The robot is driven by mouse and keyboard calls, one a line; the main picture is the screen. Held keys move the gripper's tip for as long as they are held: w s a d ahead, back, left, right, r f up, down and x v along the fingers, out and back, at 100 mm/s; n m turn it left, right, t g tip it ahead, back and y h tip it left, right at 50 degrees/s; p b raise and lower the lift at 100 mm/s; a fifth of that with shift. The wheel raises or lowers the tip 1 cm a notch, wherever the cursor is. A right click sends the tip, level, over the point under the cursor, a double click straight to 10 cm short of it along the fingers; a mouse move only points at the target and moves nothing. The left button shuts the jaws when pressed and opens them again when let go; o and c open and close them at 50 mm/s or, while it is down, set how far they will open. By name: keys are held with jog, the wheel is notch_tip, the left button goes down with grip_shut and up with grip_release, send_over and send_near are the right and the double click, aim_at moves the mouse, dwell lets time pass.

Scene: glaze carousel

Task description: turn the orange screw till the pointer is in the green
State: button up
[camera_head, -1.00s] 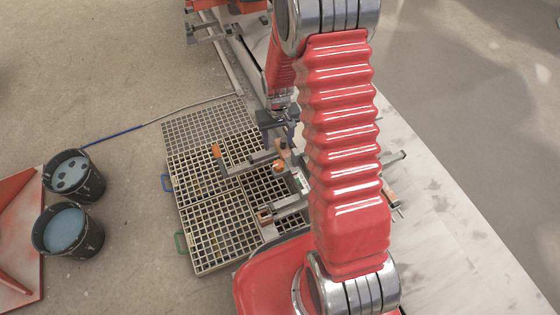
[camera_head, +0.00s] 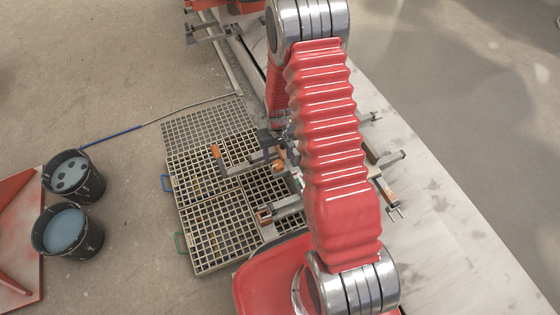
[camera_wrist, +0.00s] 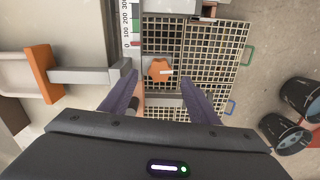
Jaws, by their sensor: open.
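The orange screw (camera_wrist: 158,71) shows as a lobed knob with a pale mark on it, in the middle of the wrist view. In the head view the orange screw (camera_head: 279,164) is partly hidden by my gripper and arm. A white scale (camera_wrist: 126,25) with numbers from 0 to 300 stands to its upper left in the wrist view, with a green band and a red band. I cannot make out the pointer. My gripper (camera_wrist: 160,78) is open, its two fingers to the left and right of the screw in the picture, with no visible contact. My gripper (camera_head: 271,140) also shows in the head view.
Floor gratings (camera_head: 215,222) lie under the mechanism. Two dark buckets (camera_head: 68,230) stand at the left, with open floor between.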

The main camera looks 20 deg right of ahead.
aim_at(278, 164)
jog(key=shift+f, duration=2.4)
jog(key=shift+c, duration=0.2)
